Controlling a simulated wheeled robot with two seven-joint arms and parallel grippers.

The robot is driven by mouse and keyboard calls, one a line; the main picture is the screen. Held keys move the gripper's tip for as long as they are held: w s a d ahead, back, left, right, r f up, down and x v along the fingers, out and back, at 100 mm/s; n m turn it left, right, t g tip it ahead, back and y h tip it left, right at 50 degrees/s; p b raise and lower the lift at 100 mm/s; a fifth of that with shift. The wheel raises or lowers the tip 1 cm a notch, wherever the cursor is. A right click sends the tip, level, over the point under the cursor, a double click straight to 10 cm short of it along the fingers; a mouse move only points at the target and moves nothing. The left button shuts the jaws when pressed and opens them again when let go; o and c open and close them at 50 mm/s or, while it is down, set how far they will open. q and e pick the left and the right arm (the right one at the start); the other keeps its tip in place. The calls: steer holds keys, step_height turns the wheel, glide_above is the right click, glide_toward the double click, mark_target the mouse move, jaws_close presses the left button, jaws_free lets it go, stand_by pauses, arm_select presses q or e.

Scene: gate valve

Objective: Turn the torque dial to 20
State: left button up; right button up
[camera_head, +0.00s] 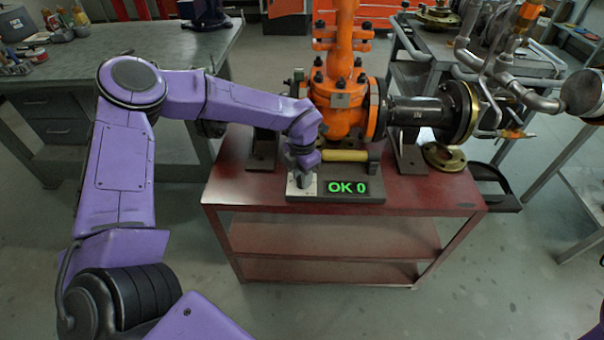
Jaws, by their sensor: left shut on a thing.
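The torque dial unit (334,198) is a grey panel on the front of a red cart's top. Its display (347,187) shows "OK 0" in green. A light dial plate (296,187) is at the panel's left end, and the dial knob itself is mostly hidden under my gripper. My left gripper (304,174) points down over the plate and is shut on the dial. A yellow handle (345,155) lies just behind the display. My right gripper is outside the view; only a bit of purple arm shows at the bottom right.
An orange gate valve (343,95) with a dark flanged pipe (418,112) stands behind the panel. The red cart (430,196) has free room at its front right. A workbench (120,62) with bottles is at left, and another bench with pipes is at right.

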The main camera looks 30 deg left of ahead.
arm_select(q)
steer(key=m+p, duration=0.1)
steer(key=m, duration=0.1)
steer(key=m+p, duration=0.1)
steer(key=p, duration=0.1)
steer(key=shift+r+m, duration=0.2)
steer(key=shift+m, duration=0.2)
steer(key=shift+f+m+p, duration=0.15)
steer(key=shift+m+p, duration=1)
steer(key=shift+m, duration=0.85)
steer(key=o, duration=1)
steer(key=shift+o, duration=0.2)
step_height(320, 180, up, 10)
steer(key=shift+r, duration=0.25)
